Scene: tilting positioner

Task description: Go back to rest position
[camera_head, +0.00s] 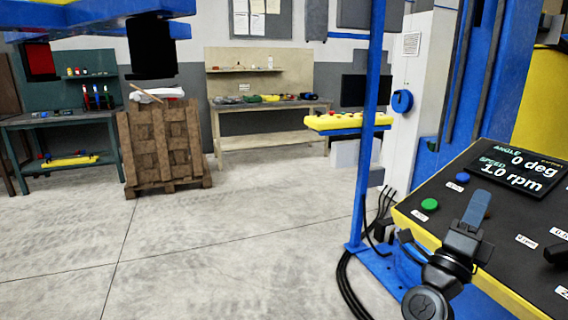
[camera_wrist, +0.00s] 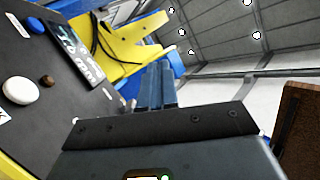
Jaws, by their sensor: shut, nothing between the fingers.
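My gripper (camera_head: 476,212) is at the right in the head view, in front of and above the black control panel (camera_head: 510,238) with its yellow edge. Its fingers are together and empty, pointing up. In the wrist view the shut fingers (camera_wrist: 156,86) show in the middle, apart from the panel (camera_wrist: 60,95) at the left. The panel's screen (camera_head: 518,168) reads 0 deg and 1.0 rpm. A green button (camera_head: 430,205) and a blue button (camera_head: 462,177) sit left of the screen.
A blue post (camera_head: 368,130) and black cables (camera_head: 350,270) stand just left of the panel. A wooden pallet stack (camera_head: 165,145), a green workbench (camera_head: 60,118) and a wooden workbench (camera_head: 270,106) are farther back. The concrete floor at left and centre is clear.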

